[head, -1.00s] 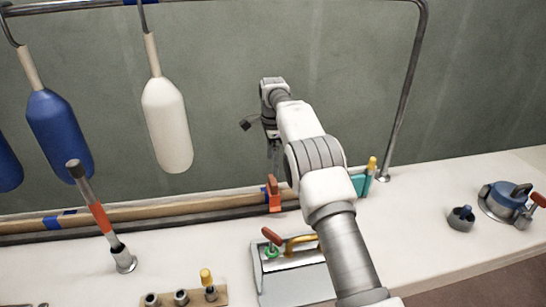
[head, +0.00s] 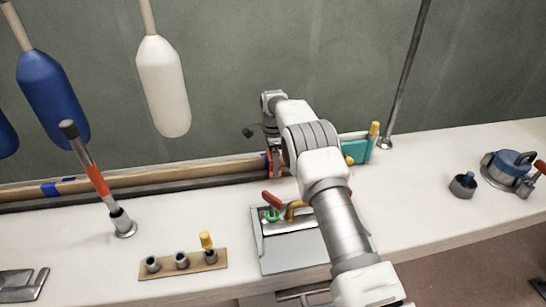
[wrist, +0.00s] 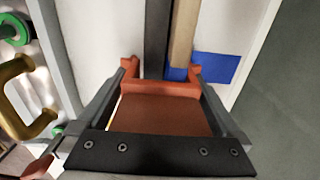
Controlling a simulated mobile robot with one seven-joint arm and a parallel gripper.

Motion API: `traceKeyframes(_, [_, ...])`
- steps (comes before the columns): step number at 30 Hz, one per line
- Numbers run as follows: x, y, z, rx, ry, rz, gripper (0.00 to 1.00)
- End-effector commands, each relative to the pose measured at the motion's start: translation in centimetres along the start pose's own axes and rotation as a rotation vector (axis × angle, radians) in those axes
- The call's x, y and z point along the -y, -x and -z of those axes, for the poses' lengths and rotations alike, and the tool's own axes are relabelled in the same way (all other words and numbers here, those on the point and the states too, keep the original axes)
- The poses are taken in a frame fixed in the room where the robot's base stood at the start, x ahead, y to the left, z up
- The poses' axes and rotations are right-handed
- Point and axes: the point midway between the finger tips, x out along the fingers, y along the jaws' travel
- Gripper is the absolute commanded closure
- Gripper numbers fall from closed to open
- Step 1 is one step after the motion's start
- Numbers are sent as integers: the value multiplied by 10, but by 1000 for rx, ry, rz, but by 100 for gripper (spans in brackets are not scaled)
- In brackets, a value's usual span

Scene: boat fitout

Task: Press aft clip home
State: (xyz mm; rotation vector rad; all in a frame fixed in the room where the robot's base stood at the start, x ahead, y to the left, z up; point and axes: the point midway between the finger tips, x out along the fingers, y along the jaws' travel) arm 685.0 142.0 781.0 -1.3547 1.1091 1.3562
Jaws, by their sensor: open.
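The orange clip (head: 275,168) stands at the wall side of the counter, on the line of the wooden pole (head: 150,172), partly hidden by my arm. In the wrist view the orange clip (wrist: 160,108) fills the space between my fingers, its two prongs pointing up the picture. My gripper (wrist: 162,85) is open, with one dark finger along each side of the clip. In the head view my gripper (head: 271,148) is low at the clip, mostly hidden. I cannot tell whether the fingers touch the clip or how far the clip is seated.
A grey box (head: 290,250) with red and yellow handles stands just in front of my arm. A teal block (head: 355,150) stands to the right. A tilted rod (head: 88,170) and a wooden strip with sockets (head: 165,268) are left. White and blue fenders (head: 163,85) hang behind.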

Motion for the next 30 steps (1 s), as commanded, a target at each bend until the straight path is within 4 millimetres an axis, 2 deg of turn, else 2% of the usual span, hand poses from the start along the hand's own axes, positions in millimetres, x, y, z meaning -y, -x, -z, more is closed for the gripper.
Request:
traceKeyframes(7, [0, 0, 0, 0, 0, 0, 0])
traceKeyframes(18, [0, 0, 0, 0, 0, 0, 67])
traceKeyframes(19, [0, 0, 0, 0, 0, 0, 13])
traceKeyframes(30, [0, 0, 0, 0, 0, 1, 80])
